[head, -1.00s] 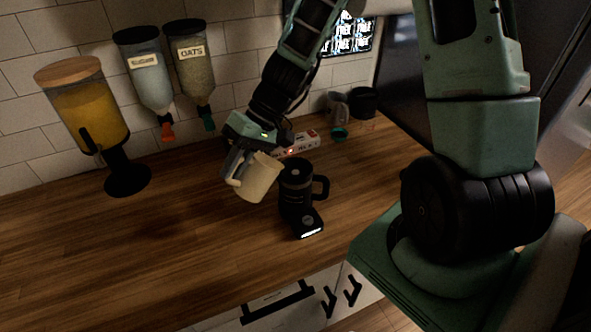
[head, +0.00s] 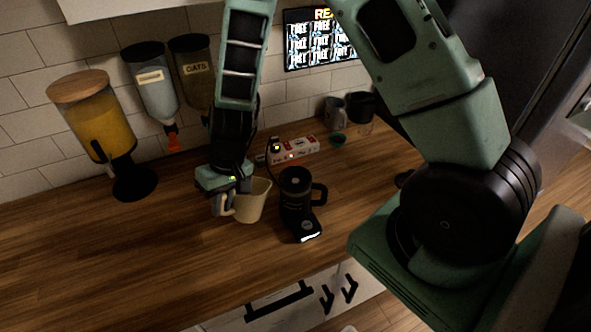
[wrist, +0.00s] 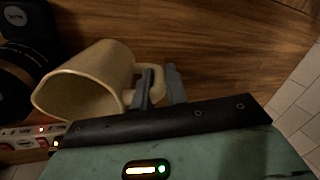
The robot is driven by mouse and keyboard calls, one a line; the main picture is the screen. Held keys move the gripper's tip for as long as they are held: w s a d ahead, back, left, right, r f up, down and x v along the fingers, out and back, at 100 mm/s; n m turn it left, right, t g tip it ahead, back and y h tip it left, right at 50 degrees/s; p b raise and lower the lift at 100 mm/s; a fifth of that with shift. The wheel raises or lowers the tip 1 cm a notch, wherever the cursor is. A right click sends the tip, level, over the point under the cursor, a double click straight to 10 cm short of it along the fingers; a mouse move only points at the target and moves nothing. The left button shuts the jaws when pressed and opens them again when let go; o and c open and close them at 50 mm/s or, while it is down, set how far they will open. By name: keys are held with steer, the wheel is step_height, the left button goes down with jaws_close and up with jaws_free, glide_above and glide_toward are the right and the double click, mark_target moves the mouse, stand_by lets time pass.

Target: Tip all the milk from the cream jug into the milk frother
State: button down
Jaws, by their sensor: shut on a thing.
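The cream jug (head: 251,204) is a cream-coloured pitcher with a side handle. It is close to upright, just left of the milk frother, on or slightly above the counter; I cannot tell which. My gripper (head: 226,203) is shut on its handle. In the wrist view the jug (wrist: 104,68) shows its open mouth, and I make out no milk inside. My gripper fingers (wrist: 158,88) clasp the handle there. The milk frother (head: 294,190) is black, upright, with a handle on its right and a lit base in front. Its contents are hidden.
A white and red power strip (head: 300,149) lies behind the frother. A juice dispenser (head: 101,125) stands at the left. The front left counter (head: 110,250) is clear.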

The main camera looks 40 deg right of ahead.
steer(key=f+h+p, duration=0.1)
steer(key=a+f+h+p, duration=0.1)
steer(key=p, duration=0.1)
steer(key=a+f+h+p, duration=0.1)
steer(key=p, duration=0.1)
steer(key=shift+w+a+f, duration=0.1)
steer(key=shift+a+f, duration=0.15)
steer(key=shift+f, duration=0.1)
stand_by(0.6)
